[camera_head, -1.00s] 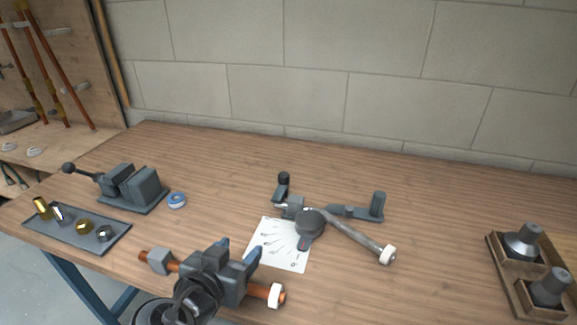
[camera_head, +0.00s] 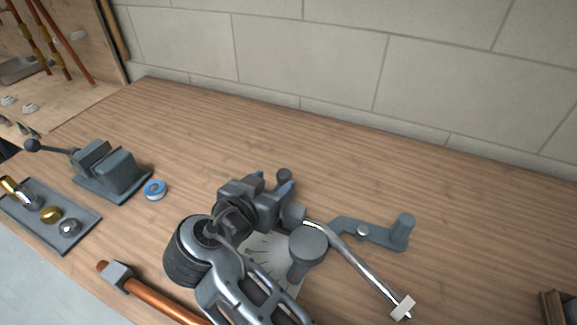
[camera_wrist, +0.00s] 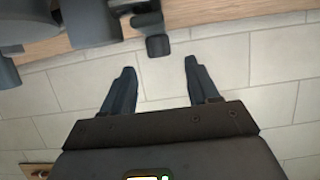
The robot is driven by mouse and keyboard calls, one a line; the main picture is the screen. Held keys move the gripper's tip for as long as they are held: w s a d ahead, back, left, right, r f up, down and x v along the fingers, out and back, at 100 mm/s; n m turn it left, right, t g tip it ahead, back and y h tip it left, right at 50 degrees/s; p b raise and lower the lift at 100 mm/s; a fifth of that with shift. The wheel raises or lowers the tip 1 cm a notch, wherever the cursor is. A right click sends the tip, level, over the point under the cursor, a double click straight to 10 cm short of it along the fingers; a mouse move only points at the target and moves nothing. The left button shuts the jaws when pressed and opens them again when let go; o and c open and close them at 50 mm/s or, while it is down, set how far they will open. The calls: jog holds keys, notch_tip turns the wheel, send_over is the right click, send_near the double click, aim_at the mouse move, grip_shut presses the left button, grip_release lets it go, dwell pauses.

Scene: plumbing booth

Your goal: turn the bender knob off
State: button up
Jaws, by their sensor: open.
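The pipe bender (camera_head: 365,232) stands on the wooden bench, with a round grey disc (camera_head: 308,244) and a long metal handle (camera_head: 360,262). In the wrist view, my two fingers (camera_wrist: 160,68) are apart. A dark block-like end of the bender (camera_wrist: 158,45) lies between and just past their tips, with no contact seen.
A copper pipe (camera_head: 155,298) lies at the front left. A vise (camera_head: 112,175), a blue tape roll (camera_head: 155,190) and a tray of fittings (camera_head: 82,222) are at the left. A printed sheet (camera_head: 262,250) lies under the disc. The bench behind the bender is clear.

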aim_at(282, 176)
jog(key=b+x, duration=0.2)
jog(key=x, duration=0.4)
jog(key=shift+w+d+f, duration=0.15)
jog(key=shift+w+f, duration=0.05)
jog(key=shift+w, duration=0.15)
grip_shut()
dwell(0.3)
